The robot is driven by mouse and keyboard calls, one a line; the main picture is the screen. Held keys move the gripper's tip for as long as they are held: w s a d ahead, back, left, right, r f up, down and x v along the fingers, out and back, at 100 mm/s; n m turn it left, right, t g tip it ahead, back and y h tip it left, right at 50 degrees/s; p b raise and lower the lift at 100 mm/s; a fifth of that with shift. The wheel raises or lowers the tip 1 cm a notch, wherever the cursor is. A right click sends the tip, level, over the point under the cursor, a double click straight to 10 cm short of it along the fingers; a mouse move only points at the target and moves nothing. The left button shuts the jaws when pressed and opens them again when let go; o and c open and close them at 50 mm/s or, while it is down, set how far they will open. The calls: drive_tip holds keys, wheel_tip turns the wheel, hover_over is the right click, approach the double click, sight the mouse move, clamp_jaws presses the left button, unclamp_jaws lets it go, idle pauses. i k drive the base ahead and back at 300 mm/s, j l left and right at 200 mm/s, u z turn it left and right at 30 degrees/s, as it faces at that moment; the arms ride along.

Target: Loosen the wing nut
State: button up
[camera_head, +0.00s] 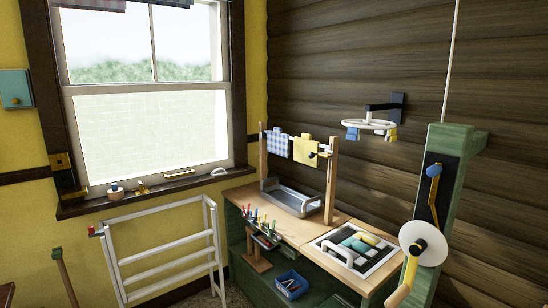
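I cannot make out a wing nut for certain. A small brass piece (141,189) sits on the window sill; it is too small to tell whether it is the wing nut. The green post (450,165) at the right carries a black plate with a blue-headed part (434,171); its exact shape is unclear. Below it are a white disc (432,238) and a yellow arm (411,268) with a wooden grip (397,296). My gripper is not in view.
The wooden bench (330,226) holds a grey basin (290,198), a tray (378,266) with coloured pieces and several pegs. A white drying rack (160,256) stands left. A blue box (303,283) sits low in front. A round hanger (368,124) juts from the wall.

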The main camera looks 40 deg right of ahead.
sight(328, 155)
drive_tip(key=i+l+u, duration=0.1)
drive_tip(key=i+u, duration=0.2)
drive_tip(key=i, duration=0.55)
drive_tip(key=i+z, duration=0.25)
drive_tip(key=i+j+z, duration=0.15)
drive_tip(key=z, duration=0.15)
drive_tip(key=i+j+z, duration=0.1)
drive_tip(key=z, duration=0.3)
drive_tip(key=i+j+z, duration=0.2)
drive_tip(key=z, duration=0.15)
drive_tip(key=i+j+z, duration=0.15)
drive_tip(key=z, duration=0.25)
drive_tip(key=j+z, duration=0.4)
drive_tip(key=i+j+z, duration=0.15)
drive_tip(key=j+z, duration=0.15)
drive_tip(key=j, duration=0.15)
drive_tip(key=i, duration=0.05)
